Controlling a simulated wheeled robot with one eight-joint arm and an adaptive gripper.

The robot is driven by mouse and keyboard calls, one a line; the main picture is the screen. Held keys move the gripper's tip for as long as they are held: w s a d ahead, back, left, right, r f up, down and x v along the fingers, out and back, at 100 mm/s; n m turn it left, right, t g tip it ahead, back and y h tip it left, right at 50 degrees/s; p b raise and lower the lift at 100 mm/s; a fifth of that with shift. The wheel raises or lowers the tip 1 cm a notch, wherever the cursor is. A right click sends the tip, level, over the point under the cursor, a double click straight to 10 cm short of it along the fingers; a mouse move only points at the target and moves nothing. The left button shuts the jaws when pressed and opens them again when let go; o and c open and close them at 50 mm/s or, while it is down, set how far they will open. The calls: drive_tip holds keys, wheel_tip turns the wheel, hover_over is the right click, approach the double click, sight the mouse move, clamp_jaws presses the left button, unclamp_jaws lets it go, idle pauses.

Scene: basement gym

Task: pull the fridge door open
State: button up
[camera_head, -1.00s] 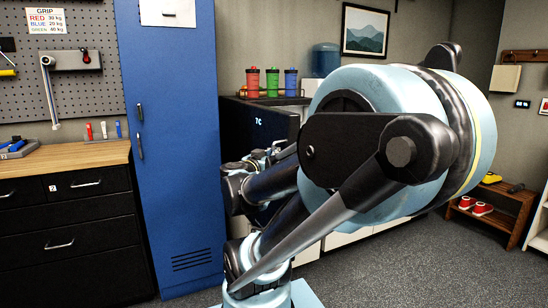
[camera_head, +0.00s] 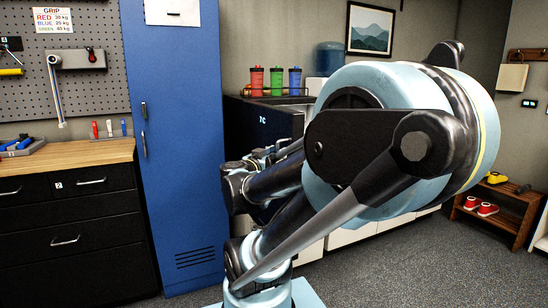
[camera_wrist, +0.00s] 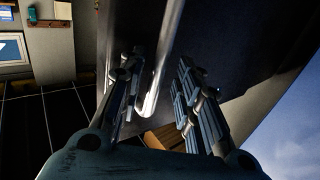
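The black fridge (camera_head: 265,124) with a lit "7C" display stands right of the blue locker, mostly hidden behind my arm in the head view. In the wrist view its dark door (camera_wrist: 225,35) fills the upper middle, with a pale metal bar handle (camera_wrist: 164,62) running down it. My gripper (camera_wrist: 160,78) has its two fingers apart, one on each side of the handle. The head view hides the fingers.
The blue locker (camera_head: 180,150) stands close left of my arm, beside a black drawer cabinet (camera_head: 70,225) with a wooden top. Red, green and blue cups (camera_head: 276,82) stand on top of the fridge. A low wooden rack (camera_head: 500,220) is at right; grey floor (camera_head: 400,265) is clear.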

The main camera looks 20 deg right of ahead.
drive_tip(key=shift+a, duration=0.15)
drive_tip(key=v, duration=1.1)
drive_tip(key=shift+a, duration=0.2)
idle(1.3)
drive_tip(key=shift+s, duration=0.2)
idle(0.4)
